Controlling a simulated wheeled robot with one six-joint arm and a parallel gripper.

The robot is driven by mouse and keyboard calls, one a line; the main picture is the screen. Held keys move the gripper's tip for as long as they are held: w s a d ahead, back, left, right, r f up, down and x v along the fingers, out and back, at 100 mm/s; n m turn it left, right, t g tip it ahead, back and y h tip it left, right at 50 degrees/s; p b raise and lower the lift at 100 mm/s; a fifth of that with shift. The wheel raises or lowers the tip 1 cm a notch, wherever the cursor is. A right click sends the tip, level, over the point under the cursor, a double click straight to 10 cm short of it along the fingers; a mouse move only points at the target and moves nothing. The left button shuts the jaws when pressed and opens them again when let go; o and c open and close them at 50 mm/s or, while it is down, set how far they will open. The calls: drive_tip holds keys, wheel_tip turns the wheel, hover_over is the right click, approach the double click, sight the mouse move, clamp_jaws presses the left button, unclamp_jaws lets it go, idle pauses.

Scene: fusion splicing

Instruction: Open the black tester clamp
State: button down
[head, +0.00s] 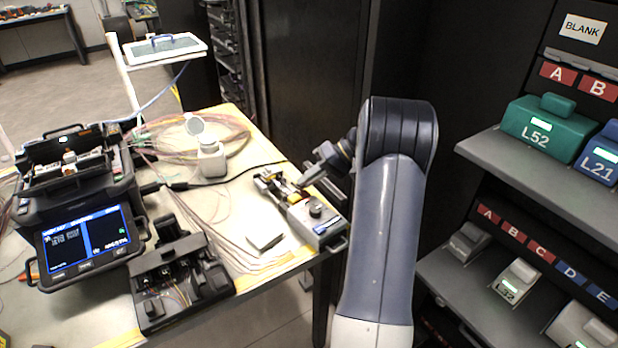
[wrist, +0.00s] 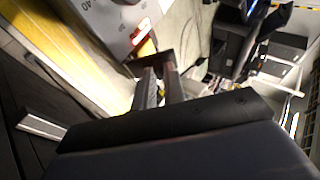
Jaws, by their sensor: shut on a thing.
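The tester (head: 322,222) is a grey box with a black knob on top, standing at the right edge of the table. Its clamp end (head: 272,186), with black and yellow parts, points to the back left. My gripper (head: 298,188) reaches in from the right at that end. In the wrist view, the tester's grey, lettered face (wrist: 108,22) is at the top left. The two fingers of my gripper (wrist: 160,76) are close together, with their tips at a dark piece, the black tester clamp (wrist: 152,58). The fingers and arm partly hide the clamp, so its exact angle is unclear.
A small grey block (head: 265,241) lies left of the tester. A black splicer (head: 75,185) with a lit screen and a black device (head: 180,280) stand farther left. Shelves (head: 500,150) with coloured boxes are on the right.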

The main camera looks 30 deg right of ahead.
drive_tip(key=c, duration=1.5)
unclamp_jaws()
